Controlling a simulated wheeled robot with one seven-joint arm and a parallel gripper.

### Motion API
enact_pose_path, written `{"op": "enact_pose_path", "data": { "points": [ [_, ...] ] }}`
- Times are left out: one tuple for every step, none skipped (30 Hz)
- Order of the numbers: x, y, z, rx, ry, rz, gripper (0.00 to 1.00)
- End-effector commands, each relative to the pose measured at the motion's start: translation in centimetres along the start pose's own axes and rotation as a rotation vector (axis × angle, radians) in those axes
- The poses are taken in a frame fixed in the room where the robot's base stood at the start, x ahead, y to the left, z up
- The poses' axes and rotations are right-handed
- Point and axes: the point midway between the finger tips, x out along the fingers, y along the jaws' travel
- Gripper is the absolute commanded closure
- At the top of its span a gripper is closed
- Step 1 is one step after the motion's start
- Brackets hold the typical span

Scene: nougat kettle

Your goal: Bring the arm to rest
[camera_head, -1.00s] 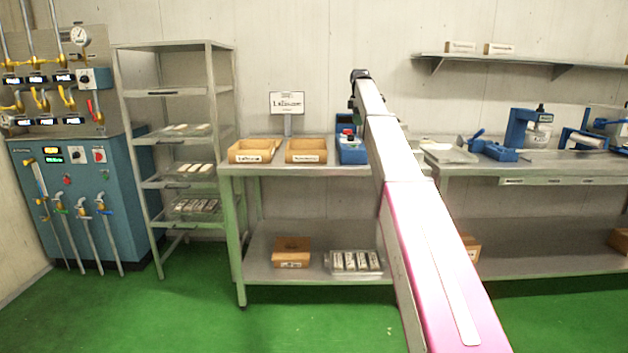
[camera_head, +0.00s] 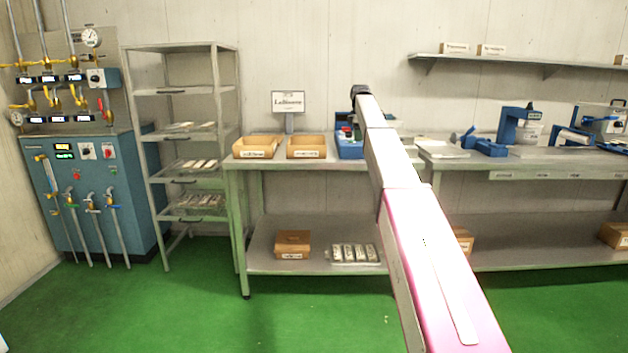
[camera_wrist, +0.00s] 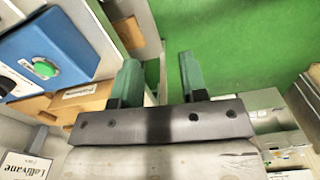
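My gripper (camera_wrist: 159,80) shows in the wrist view with its two green fingers apart and nothing between them. Green floor and the edge of a bench show beyond the fingers. In the head view my arm reaches up and forward from the lower right, and its far end is in front of the benches. The fingers cannot be made out in the head view.
A bench (camera_head: 234,200) carries two cardboard trays (camera_head: 257,147) and a blue device (camera_head: 349,146), which also shows in the wrist view (camera_wrist: 60,42). A rack (camera_head: 156,190) and a blue valve cabinet (camera_head: 90,205) stand left. The green floor (camera_head: 190,310) in front is clear.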

Motion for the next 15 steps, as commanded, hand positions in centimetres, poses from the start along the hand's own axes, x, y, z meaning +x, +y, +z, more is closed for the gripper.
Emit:
{"op": "enact_pose_path", "data": {
  "points": [
    [1.4,-0.9,0.1,0.020,0.000,-0.002,0.61],
    [2.2,-1.4,0.1,0.036,0.000,-0.003,0.61],
    [3.2,-1.9,0.2,0.055,0.000,-0.003,0.61],
    [4.1,-2.3,0.2,0.073,0.000,-0.002,0.61],
    [5.0,-2.8,0.3,0.089,0.000,-0.002,0.61],
    [6.2,-3.4,0.3,0.114,-0.001,-0.003,0.61],
    [7.2,-4.0,0.4,0.135,-0.001,-0.003,0.61],
    [8.2,-4.6,0.5,0.155,0.000,-0.003,0.61],
    [9.8,-5.5,0.6,0.187,-0.001,-0.003,0.61],
    [11.0,-6.3,0.7,0.214,-0.001,-0.004,0.61],
    [12.3,-7.1,0.7,0.242,-0.001,-0.003,0.61],
    [14.3,-8.5,0.9,0.284,-0.001,-0.004,0.61],
    [15.8,-9.6,1.0,0.319,-0.001,-0.004,0.61],
    [17.4,-10.8,1.1,0.356,-0.001,-0.005,0.61],
    [19.4,-12.3,1.3,0.404,-0.001,-0.004,0.61]
  ]
}}
